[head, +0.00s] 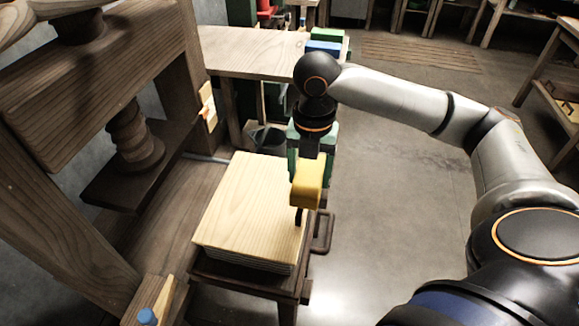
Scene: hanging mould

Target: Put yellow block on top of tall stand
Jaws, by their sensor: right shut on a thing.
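The yellow block (307,186) is in my right gripper (300,212), which comes down from the upper right. The gripper is shut on it, and a dark fingertip shows below it. The block appears over the right edge of a stack of pale boards (250,200); I cannot tell whether it touches them. The boards lie on a dark wooden stand (245,278). I cannot tell for certain whether this is the tall stand. My left gripper is out of view.
A large wooden press frame (100,85) stands on the left. A wooden table (250,52) behind carries a blue block (323,47) and a green block (327,34). A dark bucket (266,138) sits behind the boards. The floor to the right is clear.

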